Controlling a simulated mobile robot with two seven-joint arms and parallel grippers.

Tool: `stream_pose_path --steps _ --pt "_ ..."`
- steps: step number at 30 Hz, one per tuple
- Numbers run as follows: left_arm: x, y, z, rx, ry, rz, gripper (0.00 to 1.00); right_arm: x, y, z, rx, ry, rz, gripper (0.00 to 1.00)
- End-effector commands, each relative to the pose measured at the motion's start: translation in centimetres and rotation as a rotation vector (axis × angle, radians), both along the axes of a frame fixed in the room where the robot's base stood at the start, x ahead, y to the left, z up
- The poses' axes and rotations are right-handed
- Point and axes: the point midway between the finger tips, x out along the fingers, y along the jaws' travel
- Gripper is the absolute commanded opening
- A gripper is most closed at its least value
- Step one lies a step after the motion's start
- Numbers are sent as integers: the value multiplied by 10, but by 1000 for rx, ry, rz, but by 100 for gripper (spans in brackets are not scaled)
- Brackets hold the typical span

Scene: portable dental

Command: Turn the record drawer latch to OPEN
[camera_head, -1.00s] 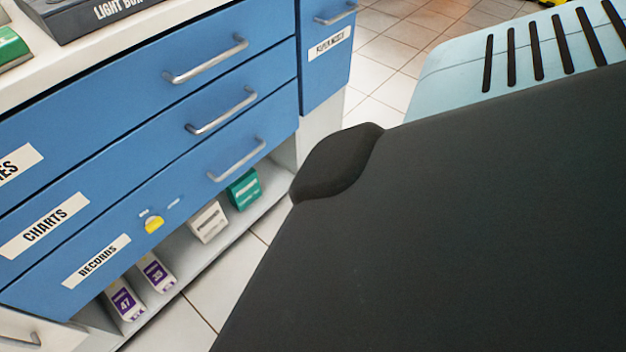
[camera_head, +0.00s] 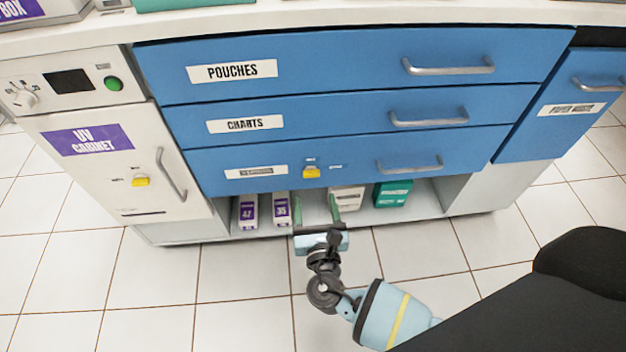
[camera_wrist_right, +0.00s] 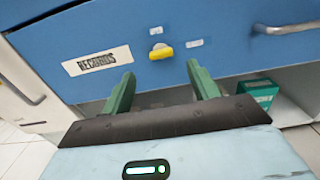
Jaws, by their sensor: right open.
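The record drawer (camera_head: 350,163) is the lowest blue drawer, shut, with a RECORDS label and a metal handle (camera_head: 410,166). Its yellow latch (camera_head: 312,172) sits between two small white labels, one above and one to the right; their words are too small to read. My left gripper is not seen.
An open shelf under the drawers holds purple-labelled boxes (camera_head: 248,212), a white box (camera_head: 347,197) and a green box (camera_head: 393,193). A UV cabinet (camera_head: 80,182) with its own yellow latch (camera_head: 140,181) stands left. The tiled floor in front is clear.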

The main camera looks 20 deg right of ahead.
Motion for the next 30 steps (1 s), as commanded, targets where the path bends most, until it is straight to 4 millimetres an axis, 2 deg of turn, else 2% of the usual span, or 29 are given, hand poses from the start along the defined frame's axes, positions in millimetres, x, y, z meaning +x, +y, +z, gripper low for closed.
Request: stream_pose_path --steps 9,13,18,26,30 --pt "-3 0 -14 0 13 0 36 45 -13 -1 1 0 -2 60" --pt "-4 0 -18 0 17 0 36 59 -17 -2 1 0 -2 60" --pt "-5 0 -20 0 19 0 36 68 -20 -1 2 0 -3 60" --pt "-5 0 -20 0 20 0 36 68 -21 0 2 1 -2 60" --pt "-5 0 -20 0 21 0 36 68 -21 0 3 1 -2 43"
